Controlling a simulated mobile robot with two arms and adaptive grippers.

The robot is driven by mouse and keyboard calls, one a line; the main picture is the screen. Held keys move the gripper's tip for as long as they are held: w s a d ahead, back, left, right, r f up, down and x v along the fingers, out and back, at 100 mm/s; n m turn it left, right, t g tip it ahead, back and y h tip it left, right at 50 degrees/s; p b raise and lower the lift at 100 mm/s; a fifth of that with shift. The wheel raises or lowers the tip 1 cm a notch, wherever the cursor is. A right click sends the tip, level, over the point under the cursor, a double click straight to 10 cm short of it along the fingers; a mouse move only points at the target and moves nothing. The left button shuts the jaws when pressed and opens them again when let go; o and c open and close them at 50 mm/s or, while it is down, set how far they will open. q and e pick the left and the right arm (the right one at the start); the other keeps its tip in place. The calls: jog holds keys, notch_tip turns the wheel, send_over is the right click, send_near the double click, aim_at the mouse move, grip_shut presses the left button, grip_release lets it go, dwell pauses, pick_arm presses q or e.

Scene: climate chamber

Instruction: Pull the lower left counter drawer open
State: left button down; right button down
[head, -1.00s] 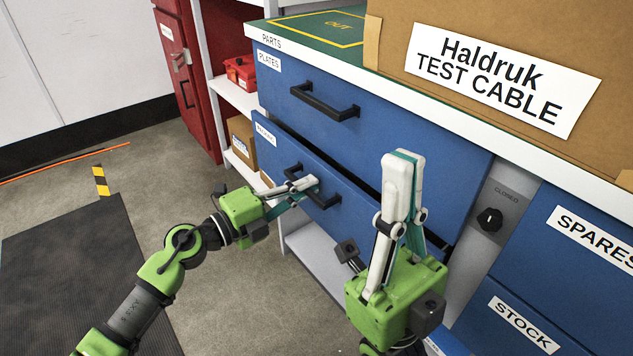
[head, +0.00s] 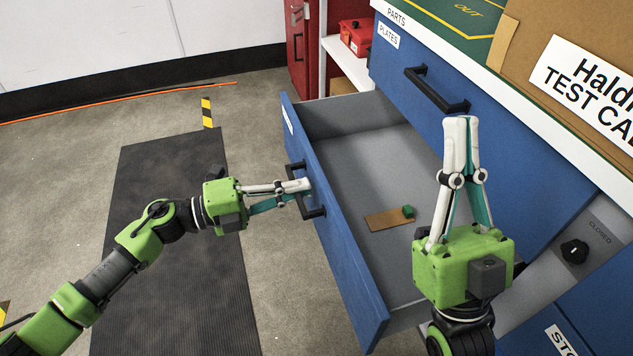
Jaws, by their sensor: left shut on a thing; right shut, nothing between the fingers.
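The lower left counter drawer (head: 345,235) has a blue front and a grey inside, and it stands well out from the counter. My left gripper (head: 306,186) is shut on the black bar handle (head: 313,208) of this drawer. Inside the drawer lie a flat brown piece (head: 385,219) and a small green block (head: 408,211) at its end. My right gripper (head: 461,122) is shut and empty, pointing up in front of the counter at the drawer's right side. It hides part of the drawer's right end.
The closed PLATES drawer (head: 400,75) with its black handle (head: 436,92) sits above. A cardboard box (head: 520,60) stands on the counter. A black dial (head: 574,252) is at the right.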

pick_arm(q)
jog(key=shift+s+a, duration=0.2)
jog(key=shift+a, duration=0.2)
jog(key=c, duration=2.1)
grip_release()
jog(key=shift+c, duration=0.2)
jog(key=v, duration=1.2)
